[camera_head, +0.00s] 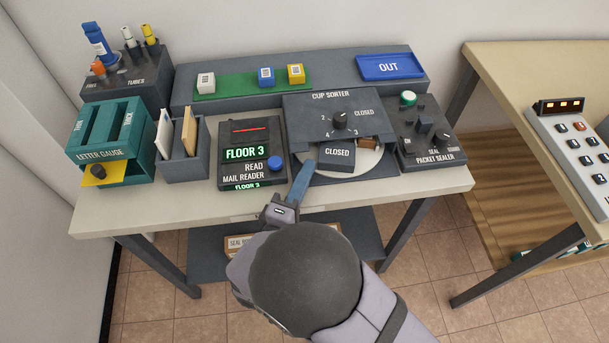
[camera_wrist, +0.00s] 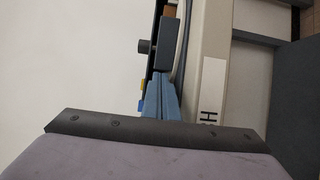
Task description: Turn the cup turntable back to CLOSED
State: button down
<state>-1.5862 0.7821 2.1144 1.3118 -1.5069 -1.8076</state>
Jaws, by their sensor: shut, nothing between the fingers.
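The cup sorter (camera_head: 298,117) stands on the table, right of the mail reader. Its dark knob (camera_head: 341,118) is on the top panel among the labels 2, 3, 4 and CLOSED; its exact pointing direction is too small to tell. Below it, a white round turntable (camera_head: 370,163) shows partly under a dark block marked CLOSED (camera_head: 337,153). A small brown item (camera_head: 367,144) sits at its right. My gripper (camera_head: 303,172) has blue fingers, shut and empty, at the sorter's front left corner. The fingers also show in the wrist view (camera_wrist: 160,98).
The mail reader (camera_head: 240,176) reads FLOOR 3 and stands close left of my fingers. The packet sealer (camera_head: 431,158) is right of the sorter. Behind are a green strip (camera_head: 222,86) with small cubes and a blue OUT tray (camera_head: 390,68). The table's front edge is mostly clear.

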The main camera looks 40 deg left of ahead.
aim_at(325, 166)
jog(key=shift+w+d+r+n+g+y+p, duration=0.1)
jog(key=shift+d+n+g+y+p, duration=0.15)
jog(key=shift+d+y+p, duration=0.2)
jog(key=shift+w+d+r+n+g+y+p, duration=0.1)
jog(key=shift+d+n+g+y+p, duration=0.05)
jog(key=shift+d+n+y+p, duration=0.25)
jog(key=shift+w+d+y+p, duration=0.1)
jog(key=shift+d+y+p, duration=0.35)
jog(key=shift+d, duration=0.3)
jog(key=shift+d+f, duration=0.15)
jog(key=v, duration=0.7)
jog(key=shift+b, duration=0.4)
